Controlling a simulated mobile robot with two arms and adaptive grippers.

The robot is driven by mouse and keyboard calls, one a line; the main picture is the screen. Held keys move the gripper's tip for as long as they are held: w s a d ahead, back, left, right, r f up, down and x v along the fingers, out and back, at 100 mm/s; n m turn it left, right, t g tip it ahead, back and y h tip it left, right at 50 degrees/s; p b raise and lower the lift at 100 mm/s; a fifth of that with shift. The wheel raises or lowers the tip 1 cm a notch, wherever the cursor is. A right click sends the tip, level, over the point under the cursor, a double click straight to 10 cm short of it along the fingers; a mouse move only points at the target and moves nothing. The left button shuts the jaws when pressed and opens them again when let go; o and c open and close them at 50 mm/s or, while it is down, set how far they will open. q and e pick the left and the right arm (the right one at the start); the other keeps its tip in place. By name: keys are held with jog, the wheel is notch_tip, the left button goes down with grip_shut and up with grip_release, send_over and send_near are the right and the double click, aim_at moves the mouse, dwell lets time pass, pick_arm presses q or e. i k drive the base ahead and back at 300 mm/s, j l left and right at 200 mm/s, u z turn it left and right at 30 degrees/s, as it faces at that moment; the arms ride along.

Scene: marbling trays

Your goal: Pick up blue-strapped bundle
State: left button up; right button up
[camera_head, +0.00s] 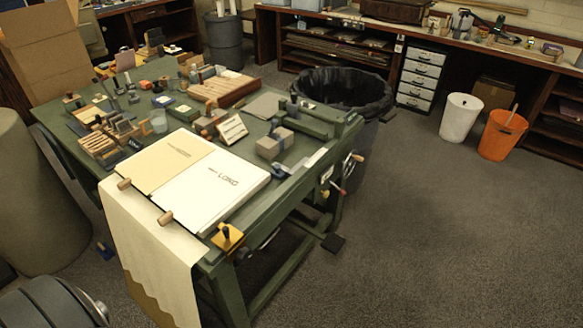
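I cannot make out a blue-strapped bundle with certainty in the head view. Several small blue items lie on the green workbench (262,218). One is a flat blue block (163,101) near the bench's middle, with a blue and yellow piece (181,111) beside it. Another small blue item (280,170) sits at the bench's right edge, near a grey-brown block (269,148). They are too small to tell whether any is a strapped bundle. Neither of my grippers is in view.
A large open book (226,184) and a hanging cloth (150,250) cover the bench's near end. Small tools crowd its far half. A black-lined bin (345,88), white bucket (459,118) and orange bucket (502,135) stand behind. The carpet (440,240) at right is clear.

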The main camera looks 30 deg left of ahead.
aim_at(270, 146)
jog(key=u, duration=1.05)
jog(key=i+l+u, duration=0.15)
jog(key=l+u, duration=0.15)
jog(key=u, duration=0.15)
jog(key=i+l+u, duration=0.1)
jog(key=l+u, duration=0.2)
jog(key=u, duration=0.15)
jog(key=l+u, duration=0.75)
jog(key=u, duration=0.15)
jog(key=l+u, duration=0.45)
